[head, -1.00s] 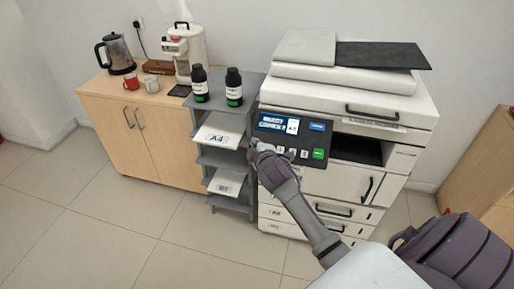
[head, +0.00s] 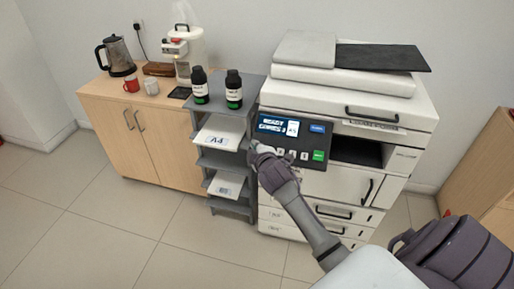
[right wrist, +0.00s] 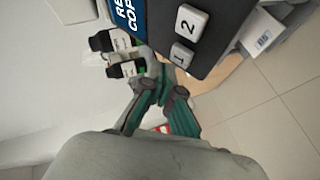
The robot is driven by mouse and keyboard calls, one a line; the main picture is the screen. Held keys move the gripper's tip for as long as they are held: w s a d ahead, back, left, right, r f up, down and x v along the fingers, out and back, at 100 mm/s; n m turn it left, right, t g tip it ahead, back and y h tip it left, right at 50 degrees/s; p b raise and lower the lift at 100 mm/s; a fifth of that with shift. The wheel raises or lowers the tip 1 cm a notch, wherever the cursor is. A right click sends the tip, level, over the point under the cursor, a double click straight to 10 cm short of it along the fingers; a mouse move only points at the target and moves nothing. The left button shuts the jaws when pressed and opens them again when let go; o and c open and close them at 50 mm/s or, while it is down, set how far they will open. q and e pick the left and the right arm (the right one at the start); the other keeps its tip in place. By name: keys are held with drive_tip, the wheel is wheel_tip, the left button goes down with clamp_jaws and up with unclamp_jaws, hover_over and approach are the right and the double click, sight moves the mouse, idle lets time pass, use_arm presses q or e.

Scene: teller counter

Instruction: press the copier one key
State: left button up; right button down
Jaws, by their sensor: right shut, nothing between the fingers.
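The copier (head: 345,100) is a white machine on the right, with a dark control panel (head: 262,137) that has a blue screen and a row of pale keys. My right gripper (head: 256,148) is shut and empty at the panel's lower left, and hides part of the key row in the head view. In the right wrist view the one key (right wrist: 182,54) is a white key marked 1, beside the key marked 2 (right wrist: 190,22). The fingertips (right wrist: 163,75) are close to the one key; I cannot tell whether they touch it. My left gripper is not in view.
A green key (head: 318,156) is at the panel's right end. A grey shelf (head: 231,158) with paper stacks and two black bottles (head: 234,90) stands just left of the copier. A wooden cabinet (head: 165,130) holds a kettle, mugs and a coffee machine. The floor in front is clear.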

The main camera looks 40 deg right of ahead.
drive_tip(key=shift+d+f, duration=0.1)
drive_tip(key=shift+f, duration=0.1)
drive_tip(key=shift+w+d+f, duration=0.1)
drive_tip(key=shift+w+f, duration=0.05)
idle(0.3)
drive_tip(key=shift+w+d+f+b, duration=0.15)
drive_tip(key=shift+d+f+b, duration=0.05)
drive_tip(key=shift+f+b, duration=0.2)
idle(0.7)
idle(0.3)
drive_tip(key=shift+s+a+r+p, duration=0.15)
drive_tip(key=shift+r+p, duration=0.2)
drive_tip(key=shift+p, duration=0.2)
drive_tip(key=shift+s+a+r+p, duration=0.1)
drive_tip(key=shift+a+r+p, duration=0.05)
drive_tip(key=shift+r+p, duration=0.3)
drive_tip(key=shift+s+a+f, duration=0.1)
drive_tip(key=r+p, duration=0.1)
drive_tip(key=s+a+r+p, duration=0.1)
drive_tip(key=r+p, duration=0.1)
drive_tip(key=a+r+p, duration=0.1)
drive_tip(key=p, duration=0.1)
drive_tip(key=shift+s+r, duration=0.15)
drive_tip(key=shift+s, duration=0.2)
